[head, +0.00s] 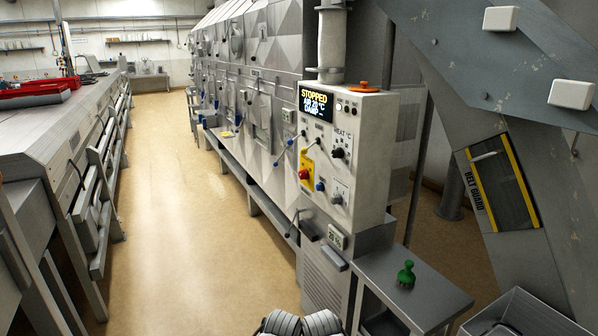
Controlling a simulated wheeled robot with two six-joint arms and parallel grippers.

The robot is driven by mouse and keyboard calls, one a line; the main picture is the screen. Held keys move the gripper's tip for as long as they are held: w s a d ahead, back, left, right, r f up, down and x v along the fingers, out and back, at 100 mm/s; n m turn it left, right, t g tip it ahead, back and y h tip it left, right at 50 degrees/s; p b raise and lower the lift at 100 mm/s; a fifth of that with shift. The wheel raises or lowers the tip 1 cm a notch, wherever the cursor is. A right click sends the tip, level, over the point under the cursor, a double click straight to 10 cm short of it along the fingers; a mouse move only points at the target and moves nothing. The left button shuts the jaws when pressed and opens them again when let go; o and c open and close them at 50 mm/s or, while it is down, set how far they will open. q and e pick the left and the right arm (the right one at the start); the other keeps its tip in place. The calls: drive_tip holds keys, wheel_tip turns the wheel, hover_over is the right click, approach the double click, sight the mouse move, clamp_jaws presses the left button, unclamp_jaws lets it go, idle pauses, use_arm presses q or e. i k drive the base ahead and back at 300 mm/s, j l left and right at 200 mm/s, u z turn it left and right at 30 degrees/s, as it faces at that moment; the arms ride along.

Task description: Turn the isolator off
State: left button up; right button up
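A pale control cabinet (366,150) stands at the centre right, with its controls on the face turned to the left. A grey plate with a small dark rotary switch (338,198) sits low on that face; it may be the isolator, but its label and position are too small to read. A red button on a yellow plate (304,173) is to its left. The display (315,104) reads "STOPPED", "AIR 20 °C" and "DAMP". Neither gripper's fingers show. Rounded grey parts at the bottom centre edge appear to be mine, well below the cabinet's controls.
A grey side table (435,290) with a green knobbed object (406,274) stands right of the cabinet base. A grey bin (520,315) and a sloped belt guard (503,185) are at the right. The aisle floor (185,240) on the left is clear, beside a long bench (50,140).

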sight(304, 174)
drive_tip(key=i+j, duration=0.2)
drive_tip(key=i+u, duration=0.25)
drive_tip(key=i, duration=1.8)
